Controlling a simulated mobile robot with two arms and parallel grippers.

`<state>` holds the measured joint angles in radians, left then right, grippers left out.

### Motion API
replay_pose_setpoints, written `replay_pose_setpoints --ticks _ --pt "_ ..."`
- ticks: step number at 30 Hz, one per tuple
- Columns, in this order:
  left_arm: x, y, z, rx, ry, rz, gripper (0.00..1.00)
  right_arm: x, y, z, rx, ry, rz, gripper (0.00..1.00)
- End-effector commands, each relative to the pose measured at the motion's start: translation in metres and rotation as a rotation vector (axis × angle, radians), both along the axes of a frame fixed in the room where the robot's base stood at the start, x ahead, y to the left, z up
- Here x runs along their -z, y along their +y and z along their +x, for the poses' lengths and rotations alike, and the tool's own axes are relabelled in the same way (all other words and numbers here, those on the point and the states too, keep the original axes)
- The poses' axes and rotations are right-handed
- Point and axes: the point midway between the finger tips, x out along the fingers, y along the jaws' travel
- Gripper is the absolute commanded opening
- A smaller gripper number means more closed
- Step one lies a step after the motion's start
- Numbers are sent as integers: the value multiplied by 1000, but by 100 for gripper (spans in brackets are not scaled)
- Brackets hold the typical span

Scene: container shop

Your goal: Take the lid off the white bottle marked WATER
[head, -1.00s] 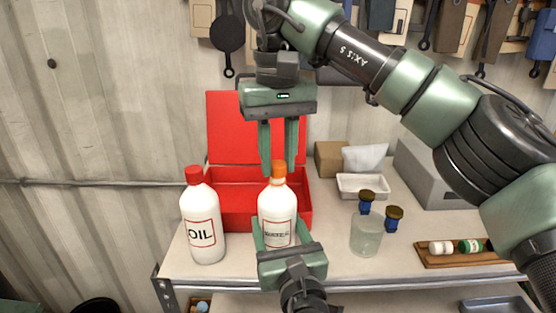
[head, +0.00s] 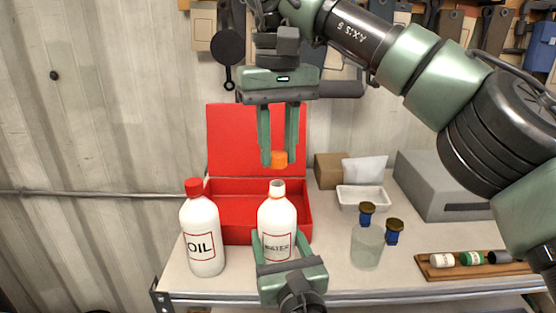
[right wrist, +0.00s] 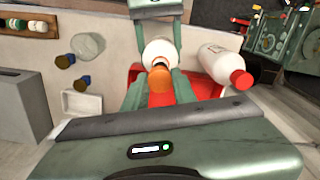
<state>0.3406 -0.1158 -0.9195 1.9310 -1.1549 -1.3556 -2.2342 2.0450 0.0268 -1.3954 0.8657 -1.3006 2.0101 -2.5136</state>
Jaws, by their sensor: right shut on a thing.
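The white bottle marked WATER (head: 277,217) stands upright on the bench with its neck open and bare; it also shows in the right wrist view (right wrist: 158,50). Its orange lid (head: 279,159) is held by my right gripper (head: 279,157), a little above the neck and apart from it. The lid shows between the fingers in the right wrist view (right wrist: 160,80). My left gripper (head: 283,240) has its fingers around the bottle's lower body, closed on it from the front, partly covering the label.
A white OIL bottle (head: 203,240) with a red cap stands just left. An open red box (head: 240,140) is behind.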

Motion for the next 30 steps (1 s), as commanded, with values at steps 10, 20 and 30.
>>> replay_pose_setpoints --ticks 10,20,30 --pt "8 1 0 -3 17 4 0 -12 0 0 -1 0 0 0" --pt "3 0 0 -1 8 2 88 -12 0 0 -1 0 0 0" --pt "-1 -7 -25 3 8 1 88 -27 0 0 -1 -1 0 0"
